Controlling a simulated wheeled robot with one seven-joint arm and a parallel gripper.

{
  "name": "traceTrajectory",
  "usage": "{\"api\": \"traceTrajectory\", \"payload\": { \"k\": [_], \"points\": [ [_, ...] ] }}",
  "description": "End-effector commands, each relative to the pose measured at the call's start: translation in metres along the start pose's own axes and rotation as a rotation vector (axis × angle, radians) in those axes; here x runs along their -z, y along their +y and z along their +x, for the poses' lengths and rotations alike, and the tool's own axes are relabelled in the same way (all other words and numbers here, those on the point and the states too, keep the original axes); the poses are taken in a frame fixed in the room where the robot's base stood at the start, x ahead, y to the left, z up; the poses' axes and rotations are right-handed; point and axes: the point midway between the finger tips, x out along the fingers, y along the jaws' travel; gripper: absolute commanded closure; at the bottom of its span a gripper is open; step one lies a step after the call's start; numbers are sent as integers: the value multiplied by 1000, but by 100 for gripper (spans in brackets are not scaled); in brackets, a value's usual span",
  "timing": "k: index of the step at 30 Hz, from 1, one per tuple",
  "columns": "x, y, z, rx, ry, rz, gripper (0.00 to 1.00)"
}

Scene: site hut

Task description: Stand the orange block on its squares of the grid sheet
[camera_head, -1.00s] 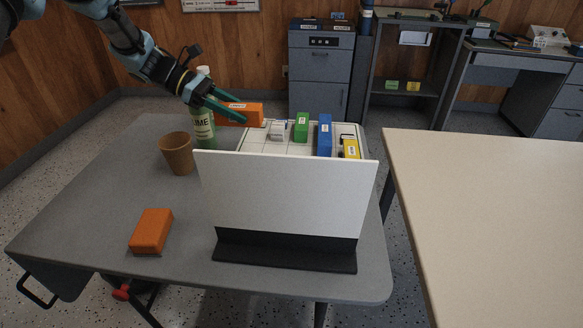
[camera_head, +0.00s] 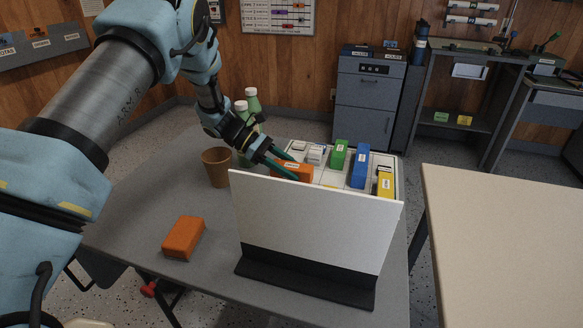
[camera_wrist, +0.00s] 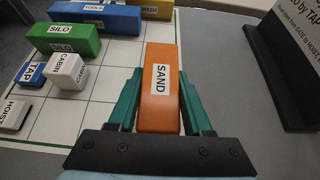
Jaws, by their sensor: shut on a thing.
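My gripper (camera_head: 282,168) is shut on the orange block (camera_head: 293,172), which reads "SAND" in the wrist view (camera_wrist: 158,95). The green fingers (camera_wrist: 158,105) press its two sides. The block lies lengthwise along the fingers, over the near right part of the white grid sheet (camera_wrist: 104,89). I cannot tell whether it touches the sheet. On the sheet are a green block (camera_head: 339,154), a blue block (camera_head: 360,164), a yellow block (camera_head: 385,185) and a small white block (camera_head: 315,154). A second orange block (camera_head: 183,237) lies on the table, off the sheet.
A white upright panel (camera_head: 315,220) on a dark base stands before the sheet and hides its front part. A brown cup (camera_head: 217,167) and two green bottles (camera_head: 252,102) stand left of the sheet. The grey table (camera_head: 205,285) is clear around the loose orange block.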

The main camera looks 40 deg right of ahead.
Motion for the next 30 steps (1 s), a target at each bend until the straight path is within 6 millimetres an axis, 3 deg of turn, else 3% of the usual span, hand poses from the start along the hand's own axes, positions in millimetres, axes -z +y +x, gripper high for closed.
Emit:
{"api": "traceTrajectory", "payload": {
  "k": [23,24,30],
  "points": [
    [11,0,6,0,0,2,100],
    [11,0,6,0,0,2,47],
    [11,0,6,0,0,2,24]
  ]
}}
